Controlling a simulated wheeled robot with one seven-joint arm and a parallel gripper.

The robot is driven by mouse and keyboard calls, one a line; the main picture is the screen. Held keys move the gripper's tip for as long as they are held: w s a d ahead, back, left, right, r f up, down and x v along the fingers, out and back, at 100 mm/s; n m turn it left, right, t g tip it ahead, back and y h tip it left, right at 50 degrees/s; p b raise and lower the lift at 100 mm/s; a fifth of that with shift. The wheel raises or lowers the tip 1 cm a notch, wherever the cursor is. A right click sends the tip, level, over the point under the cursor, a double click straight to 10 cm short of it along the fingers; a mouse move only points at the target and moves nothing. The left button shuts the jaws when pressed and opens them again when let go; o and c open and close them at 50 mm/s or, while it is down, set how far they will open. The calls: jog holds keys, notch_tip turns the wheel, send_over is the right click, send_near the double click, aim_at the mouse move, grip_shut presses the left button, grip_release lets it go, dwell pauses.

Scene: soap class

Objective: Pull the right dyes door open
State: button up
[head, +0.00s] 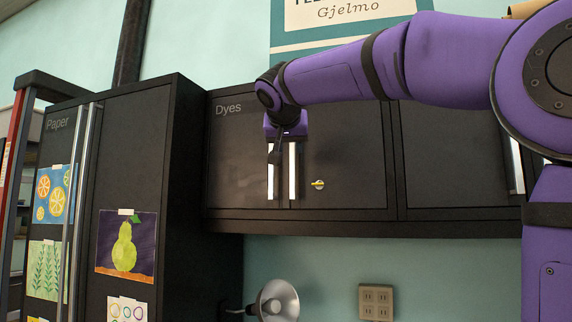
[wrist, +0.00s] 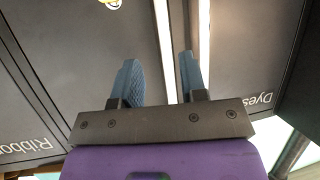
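The right dyes door (head: 345,160) is a dark flat panel, flush with the cabinet front, so it looks shut. Its vertical silver handle (head: 293,172) stands beside the matching handle (head: 271,172) of the left dyes door (head: 236,155). My gripper (wrist: 157,80) is in front of the handles, and its blue-grey fingers are apart. In the wrist view, which looks upside down, the right door's handle (wrist: 164,45) runs between the fingers, with visible gaps on both sides. The left door's handle (wrist: 204,35) is outside the fingers. Contact depth is unclear.
A brass-coloured lock (head: 318,184) is on the right dyes door. The tall paper cabinet (head: 180,200) stands at the left and juts forward. Another dark cupboard door (head: 450,160) adjoins at the right. Below are a lamp (head: 277,300) and a wall outlet (head: 376,301).

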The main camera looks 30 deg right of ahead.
aim_at(292, 161)
jog(key=x, duration=0.3)
jog(key=r+x, duration=0.1)
jog(key=x, duration=0.7)
jog(key=shift+w+d+r, duration=0.15)
jog(key=shift+w+r, duration=0.2)
jog(key=shift+r, duration=0.05)
grip_shut()
